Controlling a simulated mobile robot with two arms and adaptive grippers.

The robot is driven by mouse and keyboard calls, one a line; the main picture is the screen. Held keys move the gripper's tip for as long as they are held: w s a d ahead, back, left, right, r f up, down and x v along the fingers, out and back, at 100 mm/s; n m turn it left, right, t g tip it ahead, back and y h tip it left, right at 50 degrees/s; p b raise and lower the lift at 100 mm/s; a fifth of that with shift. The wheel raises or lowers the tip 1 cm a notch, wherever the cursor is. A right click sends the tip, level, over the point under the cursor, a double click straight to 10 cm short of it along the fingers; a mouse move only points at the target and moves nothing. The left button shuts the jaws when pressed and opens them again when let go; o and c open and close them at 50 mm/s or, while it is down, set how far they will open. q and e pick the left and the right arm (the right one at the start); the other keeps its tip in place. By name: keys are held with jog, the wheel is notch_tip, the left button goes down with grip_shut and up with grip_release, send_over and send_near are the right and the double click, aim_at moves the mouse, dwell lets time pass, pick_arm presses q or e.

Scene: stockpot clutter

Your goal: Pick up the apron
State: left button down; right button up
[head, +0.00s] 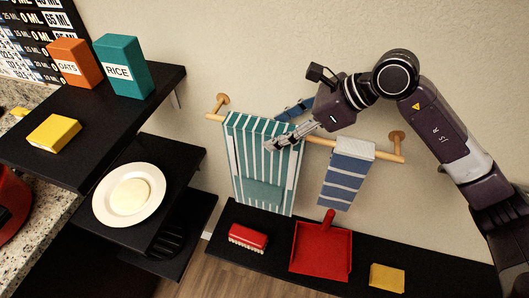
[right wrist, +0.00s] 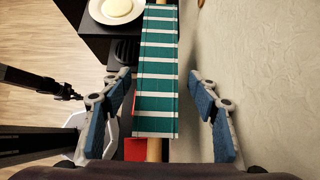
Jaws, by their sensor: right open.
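The apron (head: 262,165), green with white stripes and a pocket low on its front, hangs over a wooden rail (head: 318,138) on the wall. My right gripper (head: 279,130) is open at the top of the apron, near the rail. In the right wrist view the apron (right wrist: 157,85) runs between the two spread blue-padded fingers of the right gripper (right wrist: 160,115), with a gap on both sides. No touch shows.
A blue striped towel (head: 347,178) hangs on the rail to the right. Below, a shelf (head: 262,255) holds a red brush (head: 248,238), a red dustpan (head: 321,250) and a yellow block (head: 387,278). Left shelves carry boxes and a white plate (head: 104,205). The wall is close behind the rail.

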aim_at(264, 135)
jog(key=p+x, duration=0.1)
jog(key=x, duration=0.1)
jog(key=p+x, duration=0.1)
jog(key=x, duration=0.1)
jog(key=shift+s+a+r+p, duration=0.15)
jog(key=shift+a+r+p, duration=0.05)
jog(key=shift+a+p, duration=0.1)
jog(key=shift+a+f, duration=0.2)
jog(key=shift+f, duration=0.15)
grip_shut()
